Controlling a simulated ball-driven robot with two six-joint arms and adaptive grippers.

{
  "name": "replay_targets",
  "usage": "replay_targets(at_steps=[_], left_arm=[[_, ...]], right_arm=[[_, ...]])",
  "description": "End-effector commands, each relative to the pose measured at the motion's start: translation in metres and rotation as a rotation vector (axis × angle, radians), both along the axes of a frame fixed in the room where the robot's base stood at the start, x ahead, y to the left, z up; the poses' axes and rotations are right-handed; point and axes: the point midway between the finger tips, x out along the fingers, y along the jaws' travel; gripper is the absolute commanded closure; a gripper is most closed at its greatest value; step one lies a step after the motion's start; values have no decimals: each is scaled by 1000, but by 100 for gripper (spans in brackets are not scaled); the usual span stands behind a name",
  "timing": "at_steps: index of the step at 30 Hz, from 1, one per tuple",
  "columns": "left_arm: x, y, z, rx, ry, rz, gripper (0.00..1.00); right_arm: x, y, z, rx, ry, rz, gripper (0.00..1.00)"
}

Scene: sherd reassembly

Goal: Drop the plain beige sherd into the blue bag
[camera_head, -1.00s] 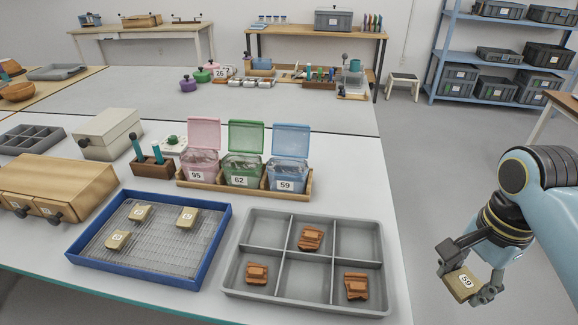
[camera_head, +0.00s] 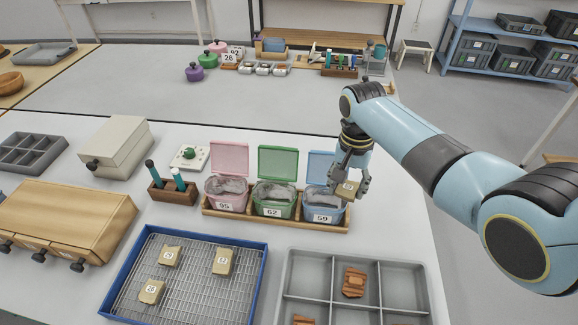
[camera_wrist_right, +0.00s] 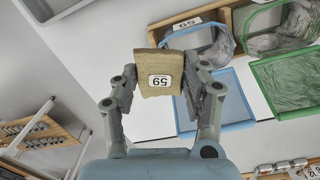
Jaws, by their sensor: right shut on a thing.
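A plain beige sherd (camera_head: 347,190) with a white 59 label is held between the fingers of my right gripper (camera_head: 348,184). It also shows in the right wrist view (camera_wrist_right: 160,69), with a finger on each side. The blue bag (camera_head: 313,207), labelled 59, stands open at the right end of a wooden rack, its lid raised behind it. In the head view the sherd is just above and at the right side of the bag, partly covering it. In the right wrist view the blue bag (camera_wrist_right: 224,46) lies right of the sherd. My left gripper is not in view.
The pink bag (camera_head: 226,194) and green bag (camera_head: 273,201) share the wooden rack (camera_head: 240,217) with the blue one. A blue-rimmed tray (camera_head: 262,262) holds 3 labelled beige sherds. A grey compartment tray (camera_head: 432,290) with terracotta sherds sits in front of the rack.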

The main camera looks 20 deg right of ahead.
Motion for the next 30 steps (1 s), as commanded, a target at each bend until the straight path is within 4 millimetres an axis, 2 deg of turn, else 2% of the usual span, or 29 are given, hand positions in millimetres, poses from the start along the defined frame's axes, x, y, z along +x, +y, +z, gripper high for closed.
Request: replay_targets(at_steps=[1,3,6,9,15,24,30], left_arm=[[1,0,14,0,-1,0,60],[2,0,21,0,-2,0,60],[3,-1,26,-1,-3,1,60],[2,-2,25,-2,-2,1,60],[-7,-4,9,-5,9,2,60],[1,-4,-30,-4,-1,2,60],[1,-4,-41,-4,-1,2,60]], right_arm=[[7,0,17,1,-2,-2,86],[15,1,29,2,-10,-4,86],[25,1,42,3,-26,-4,86],[30,2,46,4,-36,-4,86],[31,2,33,3,-38,-4,86],[31,1,-4,3,-38,-5,86],[31,1,-14,3,-38,-5,86]])
